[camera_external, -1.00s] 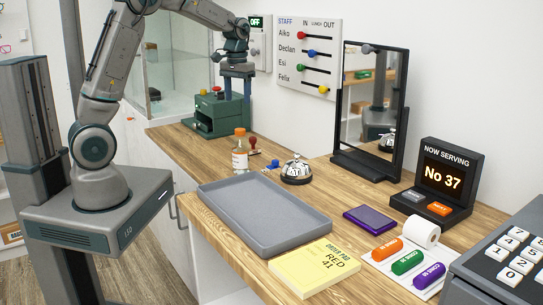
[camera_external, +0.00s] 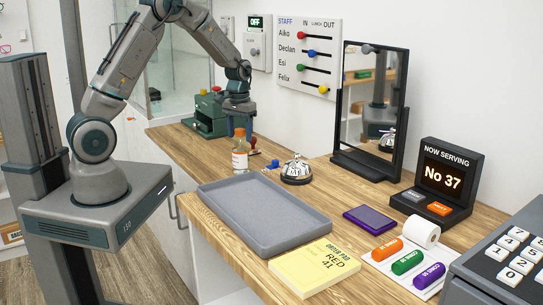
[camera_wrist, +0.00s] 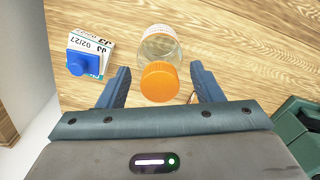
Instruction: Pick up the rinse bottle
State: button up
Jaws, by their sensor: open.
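The rinse bottle (camera_external: 240,158) is a clear bottle with a white and red label and an orange cap. It stands upright on the wooden counter behind the grey tray. My gripper (camera_external: 239,126) is above and around the cap, fingers pointing down. In the wrist view, the orange cap (camera_wrist: 159,82) lies between the two blue fingers of my gripper (camera_wrist: 160,88), with a gap on each side. The fingers are open and hold nothing. The lower part of the bottle is partly hidden behind its cap in the wrist view.
A wooden-handled stamp (camera_external: 253,146) stands close beside the bottle. A silver bell (camera_external: 296,170), grey tray (camera_external: 216,216) and green cabinet (camera_external: 203,125) are around. Counter right of the tray is partly clear.

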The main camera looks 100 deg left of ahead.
grip_shut()
dwell(0.3)
